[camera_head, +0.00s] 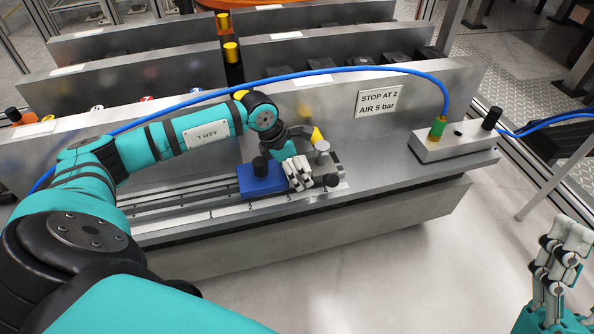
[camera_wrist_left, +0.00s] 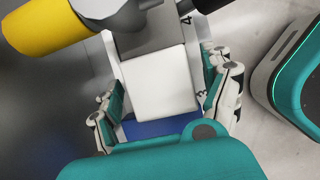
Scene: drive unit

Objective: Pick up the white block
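The white block (camera_wrist_left: 160,85) lies on the grey rail in the left wrist view, just past the blue block (camera_wrist_left: 155,128) and between the marks 3 and 4. My left gripper (camera_wrist_left: 165,95) is open, with one finger on each side of the white block; a gap shows on the left side, and the right finger is close to it. In the head view my left gripper (camera_head: 299,174) is low over the rail beside the blue block (camera_head: 262,180) and hides the white block. My right gripper (camera_head: 562,262) is at the lower right, away from the fixture.
A yellow-tipped fitting (camera_head: 317,135) and a grey post (camera_head: 322,152) stand close behind my left gripper. A black knob (camera_head: 331,180) is to its right. A blue hose (camera_head: 300,74) arches over the fixture to the valve block (camera_head: 455,142). The floor in front is clear.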

